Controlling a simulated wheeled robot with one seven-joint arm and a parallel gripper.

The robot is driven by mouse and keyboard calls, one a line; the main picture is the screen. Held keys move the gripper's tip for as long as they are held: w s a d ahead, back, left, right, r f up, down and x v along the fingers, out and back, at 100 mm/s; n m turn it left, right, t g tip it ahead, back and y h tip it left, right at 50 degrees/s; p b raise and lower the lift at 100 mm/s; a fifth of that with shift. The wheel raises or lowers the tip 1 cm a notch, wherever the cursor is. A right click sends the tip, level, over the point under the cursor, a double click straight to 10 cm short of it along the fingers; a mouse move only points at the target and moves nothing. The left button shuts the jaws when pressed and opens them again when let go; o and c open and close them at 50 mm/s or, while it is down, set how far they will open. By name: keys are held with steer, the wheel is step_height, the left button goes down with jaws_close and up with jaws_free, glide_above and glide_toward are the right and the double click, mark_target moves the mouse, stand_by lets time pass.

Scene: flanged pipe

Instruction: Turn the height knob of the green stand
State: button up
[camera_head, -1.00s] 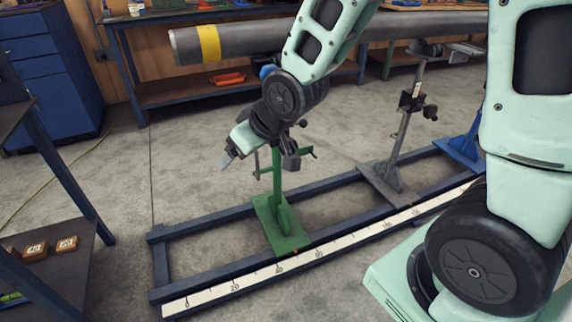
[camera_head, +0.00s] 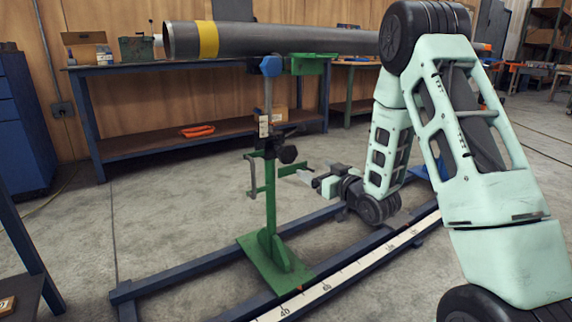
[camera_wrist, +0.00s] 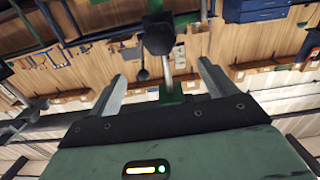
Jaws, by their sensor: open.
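The green stand (camera_head: 270,200) stands upright on its flat green base, with a blue top piece (camera_head: 271,65) under the pipe. A dark round knob (camera_head: 287,154) sits on the right of its post below the scale, and a green crank-like handle (camera_head: 252,175) hangs on the left. My gripper (camera_head: 313,177) is low, to the right of the post and a little below the dark knob, apart from it. In the wrist view my gripper (camera_wrist: 160,72) has its fingers spread with nothing gripped. A dark knob (camera_wrist: 159,38) shows beyond and between the fingertips.
A grey pipe (camera_head: 300,40) with a yellow band runs across above the stand. A blue floor rail (camera_head: 190,265) with a white scale strip (camera_head: 350,272) lies below. Workbenches (camera_head: 130,65) line the back wall. The floor left of the stand is clear.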

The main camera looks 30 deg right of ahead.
mark_target(290, 154)
steer(key=w+b, duration=0.1)
steer(key=w, duration=0.4)
steer(key=w+b, duration=0.2)
steer(key=w, duration=0.3)
steer(key=w+b, duration=0.1)
steer(key=w, duration=0.5)
steer(key=shift+a, duration=0.25)
steer(key=shift+w+b, duration=0.35)
steer(key=shift+w, duration=0.3)
steer(key=c, duration=1)
